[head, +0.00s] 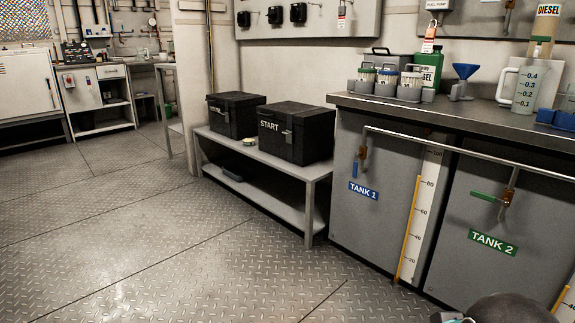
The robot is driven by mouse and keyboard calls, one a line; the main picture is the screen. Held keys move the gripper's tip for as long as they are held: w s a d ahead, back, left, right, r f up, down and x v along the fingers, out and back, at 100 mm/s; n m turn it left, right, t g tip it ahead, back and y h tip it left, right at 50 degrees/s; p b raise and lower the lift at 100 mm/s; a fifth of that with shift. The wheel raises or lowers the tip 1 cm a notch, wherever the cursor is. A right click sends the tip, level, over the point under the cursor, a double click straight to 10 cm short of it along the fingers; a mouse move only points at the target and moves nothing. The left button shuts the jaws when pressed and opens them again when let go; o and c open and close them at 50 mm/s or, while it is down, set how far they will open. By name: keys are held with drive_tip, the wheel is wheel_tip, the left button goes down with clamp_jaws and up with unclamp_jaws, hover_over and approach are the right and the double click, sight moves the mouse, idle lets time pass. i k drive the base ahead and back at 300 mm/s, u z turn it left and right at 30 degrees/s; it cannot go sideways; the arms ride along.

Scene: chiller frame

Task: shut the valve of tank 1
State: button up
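The valve of tank 1 (363,153) is a brass body on a short drop pipe, at the upper left of the grey tank 1 front. Its blue lever (355,169) points straight down, roughly in line with the pipe. A blue label "TANK 1" (363,191) sits below it. Tank 1 (375,235) has a level scale (417,215) on its right side. My gripper is not in view. A dark rounded part, probably of my arm, shows at the bottom right, well apart from the valve.
Tank 2 (470,270) stands to the right, with a green lever (484,196) lying about level. A metal pipe (450,147) runs across both tank fronts below the dark worktop (455,116). A low bench (316,172) with black boxes stands left. The plated floor (150,245) is clear.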

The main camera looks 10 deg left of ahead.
sight(355, 171)
drive_tip(key=u, duration=0.4)
drive_tip(key=i, duration=1.25)
drive_tip(key=z, duration=0.5)
